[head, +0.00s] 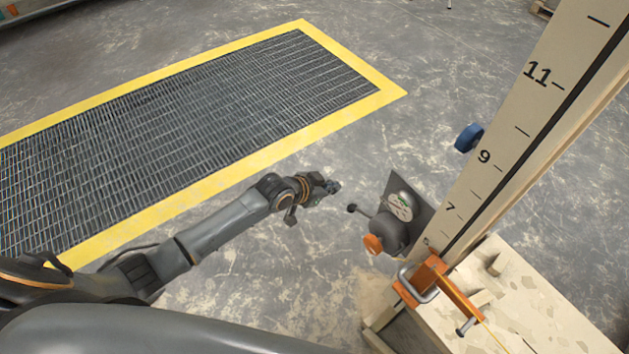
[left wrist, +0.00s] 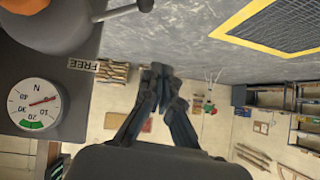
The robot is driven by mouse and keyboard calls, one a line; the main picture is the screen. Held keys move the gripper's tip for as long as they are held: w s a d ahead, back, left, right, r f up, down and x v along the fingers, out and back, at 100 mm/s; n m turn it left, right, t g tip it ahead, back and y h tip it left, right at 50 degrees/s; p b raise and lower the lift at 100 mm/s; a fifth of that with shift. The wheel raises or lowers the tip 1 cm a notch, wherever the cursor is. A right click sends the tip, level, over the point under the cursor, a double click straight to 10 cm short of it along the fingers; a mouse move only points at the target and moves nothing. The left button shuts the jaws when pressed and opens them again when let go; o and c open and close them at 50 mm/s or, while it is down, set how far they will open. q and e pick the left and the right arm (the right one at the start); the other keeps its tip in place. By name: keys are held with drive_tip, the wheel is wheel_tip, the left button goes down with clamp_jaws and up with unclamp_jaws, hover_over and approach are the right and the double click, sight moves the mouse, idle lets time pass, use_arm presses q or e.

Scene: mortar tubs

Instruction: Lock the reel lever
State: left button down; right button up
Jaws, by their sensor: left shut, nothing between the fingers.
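The reel (head: 388,228) is a dark grey drum on a dark plate beside the numbered post. Its lever ends in a black knob (head: 352,208) that points left in the head view. An orange knob (head: 372,243) sits at the drum's front. In the left wrist view the lever (left wrist: 122,11) shows at the top, near a label reading FREE (left wrist: 82,65). A round gauge (left wrist: 35,105) marked N has a red needle and a green band. My left gripper (head: 335,187) is shut and empty, just left of the lever knob and apart from it; its fingers (left wrist: 160,75) also show in the wrist view.
A yellow-edged floor grating (head: 393,94) lies behind my arm. Open concrete floor lies between.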

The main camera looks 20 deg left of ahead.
use_arm(q)
drive_tip(key=v, duration=0.6)
drive_tip(key=shift+w+a+b, duration=0.35)
drive_tip(key=shift+b, duration=0.05)
drive_tip(key=shift+r, duration=0.1)
drive_tip(key=s+a+f+n+g+y+b, duration=0.1)
drive_tip(key=s+a+f, duration=0.15)
drive_tip(key=f, duration=0.55)
drive_tip(key=s+a+f+n+y, duration=0.15)
drive_tip(key=a+f, duration=0.25)
drive_tip(key=f, duration=0.4)
drive_tip(key=s+a+f+n+g+y+b, duration=0.15)
drive_tip(key=s+a+f, duration=0.25)
drive_tip(key=s+f, duration=0.9)
drive_tip(key=s+f+g, duration=0.1)
drive_tip(key=s+f, duration=0.4)
drive_tip(key=s, duration=0.4)
drive_tip(key=s+d+f+n+g+y+b, duration=0.1)
drive_tip(key=s+f+g, duration=0.1)
drive_tip(key=s+f, duration=0.4)
drive_tip(key=s+f+g, duration=0.2)
drive_tip(key=s+f, duration=0.3)
drive_tip(key=s, duration=0.8)
drive_tip(key=shift+s+d+f+n+y, duration=0.2)
drive_tip(key=shift+s+d+n+y, duration=0.1)
drive_tip(key=shift+s+d, duration=0.1)
